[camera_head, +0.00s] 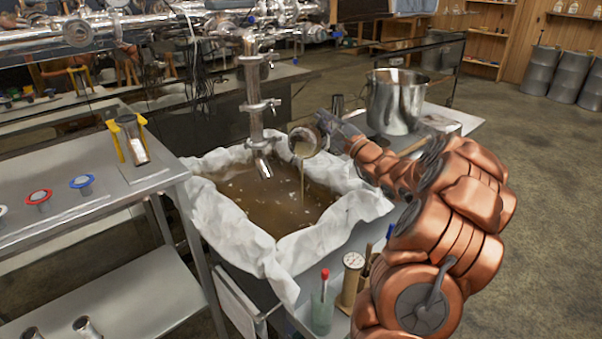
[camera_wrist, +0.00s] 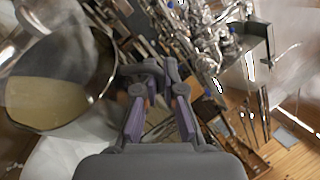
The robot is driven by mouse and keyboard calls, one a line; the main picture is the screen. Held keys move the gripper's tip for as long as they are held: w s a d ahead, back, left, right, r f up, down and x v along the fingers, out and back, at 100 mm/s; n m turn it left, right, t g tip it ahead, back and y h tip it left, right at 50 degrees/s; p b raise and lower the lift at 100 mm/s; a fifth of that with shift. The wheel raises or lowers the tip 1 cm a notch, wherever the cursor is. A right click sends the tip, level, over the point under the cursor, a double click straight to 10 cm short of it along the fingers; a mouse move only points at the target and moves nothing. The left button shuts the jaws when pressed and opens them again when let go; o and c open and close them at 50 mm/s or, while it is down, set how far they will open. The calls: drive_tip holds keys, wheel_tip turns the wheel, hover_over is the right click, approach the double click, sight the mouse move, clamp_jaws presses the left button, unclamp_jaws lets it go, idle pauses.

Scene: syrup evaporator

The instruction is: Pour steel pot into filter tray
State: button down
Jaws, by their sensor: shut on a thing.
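The steel pot (camera_head: 309,141) is a small shiny vessel, held tilted above the filter tray. A thin amber stream falls from its lip into the tray. The filter tray (camera_head: 228,222) is lined with crumpled white cloth and holds brown liquid with pale flecks. My gripper (camera_head: 327,124) is shut on the pot at its right side. In the wrist view the fingers of my gripper (camera_wrist: 160,68) are close together beside a round steel vessel (camera_wrist: 104,62) with amber liquid inside, which looks like the same pot. The exact grip contact is hard to see.
A metal pipe spout (camera_head: 256,135) hangs over the tray just left of the pot. A large steel pot (camera_head: 396,103) stands on the table behind my arm. A gauge (camera_head: 350,278) and a red-topped tube (camera_head: 322,302) stand at the front. A steel table (camera_head: 110,195) is at left.

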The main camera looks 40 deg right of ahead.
drive_tip(key=shift+s+a+r+n+t+y+b, duration=0.2)
drive_tip(key=shift+s+a+n+y+b, duration=0.2)
drive_tip(key=shift+a+n+b, duration=0.25)
drive_tip(key=shift+s+a+r+n+t+y+b, duration=0.1)
drive_tip(key=shift+s+a+r+n+y+b, duration=0.15)
drive_tip(key=shift+s+n+b, duration=0.4)
drive_tip(key=shift+s+a+r+n+t+y+b, duration=0.15)
drive_tip(key=shift+a+n+y+b, duration=0.35)
drive_tip(key=shift+b, duration=0.75)
drive_tip(key=shift+s+a+r+n+t+y+b, duration=0.1)
drive_tip(key=shift+s+a+n+y+b, duration=0.25)
drive_tip(key=shift+n+b, duration=0.6)
drive_tip(key=shift+s+a+r+n+t+y+b, duration=0.1)
drive_tip(key=shift+a+n+y+b, duration=0.3)
drive_tip(key=shift+b, duration=1.1)
drive_tip(key=shift+d+r, duration=0.1)
drive_tip(key=shift+r, duration=0.05)
